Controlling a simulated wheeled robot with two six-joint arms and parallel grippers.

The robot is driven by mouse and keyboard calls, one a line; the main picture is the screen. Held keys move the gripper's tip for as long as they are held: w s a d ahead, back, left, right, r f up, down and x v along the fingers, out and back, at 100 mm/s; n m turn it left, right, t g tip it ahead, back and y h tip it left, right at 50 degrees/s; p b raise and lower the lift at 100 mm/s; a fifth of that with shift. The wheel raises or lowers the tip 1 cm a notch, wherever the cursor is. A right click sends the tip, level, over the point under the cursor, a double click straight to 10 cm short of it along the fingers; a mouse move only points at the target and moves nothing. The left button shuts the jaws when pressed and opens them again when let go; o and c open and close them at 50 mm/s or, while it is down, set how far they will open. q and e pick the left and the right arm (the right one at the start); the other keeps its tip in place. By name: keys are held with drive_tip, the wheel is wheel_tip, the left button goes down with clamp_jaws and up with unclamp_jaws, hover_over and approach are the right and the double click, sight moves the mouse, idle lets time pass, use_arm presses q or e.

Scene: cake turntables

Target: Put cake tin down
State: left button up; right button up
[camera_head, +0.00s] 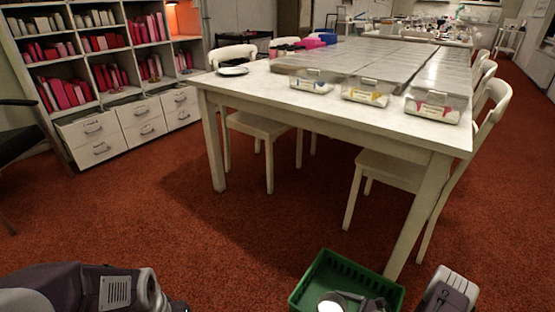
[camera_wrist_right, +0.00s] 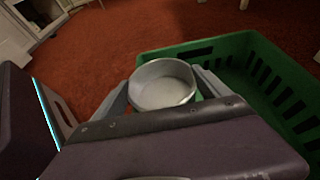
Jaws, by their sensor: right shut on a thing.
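The cake tin (camera_wrist_right: 163,88) is a round, pale metal tin with an open top. It sits between the two fingers of my right gripper (camera_wrist_right: 166,84), which is shut on it. In the head view only part of the tin (camera_head: 331,303) shows at the bottom edge, against the green crate (camera_head: 327,262). The crate's wall also shows right of the tin in the wrist view (camera_wrist_right: 262,62). I cannot tell how high the tin is over the crate. My left arm shows at the lower left, but its gripper is out of view.
A long white table (camera_head: 262,87) stands ahead, with clear boxes (camera_head: 366,91) along its near edge and a plate (camera_head: 233,71) at its left. White chairs (camera_head: 387,170) stand around it. A shelf unit (camera_head: 105,52) is at the back left. Red carpet (camera_head: 150,215) is open between.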

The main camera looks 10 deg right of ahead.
drive_tip(key=shift+s+a+r, duration=0.1)
drive_tip(key=shift+r, duration=0.15)
wheel_tip(320, 180, up, 2)
drive_tip(key=shift+p, duration=1.25)
drive_tip(key=w+r+n+g+y+p, duration=0.1)
drive_tip(key=w+r+p, duration=0.2)
drive_tip(key=r, duration=0.7)
drive_tip(key=w+r+n+g+p, duration=0.1)
drive_tip(key=w+r+p, duration=0.1)
drive_tip(key=r, duration=0.8)
drive_tip(key=s+a+r+p, duration=0.2)
drive_tip(key=s+a+r, duration=0.4)
drive_tip(key=a+r, duration=0.4)
wheel_tip(320, 180, up, 34)
drive_tip(key=p, duration=3.8)
drive_tip(key=shift+w+d, duration=0.3)
drive_tip(key=shift+d, duration=0.15)
drive_tip(key=shift+f, duration=0.15)
